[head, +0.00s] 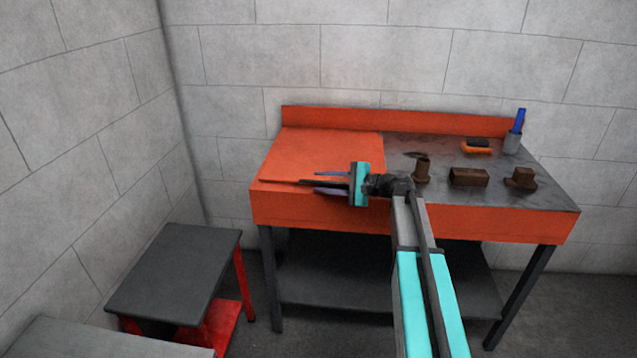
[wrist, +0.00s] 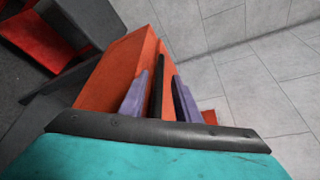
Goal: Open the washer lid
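The washer is an orange bench-like unit on dark legs. Its lid (head: 320,145) is the flat orange panel on the left half of the top, lying shut. A thin dark bar, which looks like the lid's handle (wrist: 156,90), runs along the front of the lid. My gripper (head: 322,182) is at the lid's front edge, pointing left. Its two purple-grey fingers are apart, one on each side of the dark bar. The wrist view shows the bar between the fingers (wrist: 158,95), with gaps beside it; I cannot tell whether either finger touches it.
The dark metal right half of the top (head: 425,145) holds several brown parts, including a brown block (head: 468,177), an orange-and-black brush (head: 477,146) and a grey cup (head: 512,143) with a blue item. A dark-topped stand (head: 175,270) is at lower left. Block walls stand behind and left.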

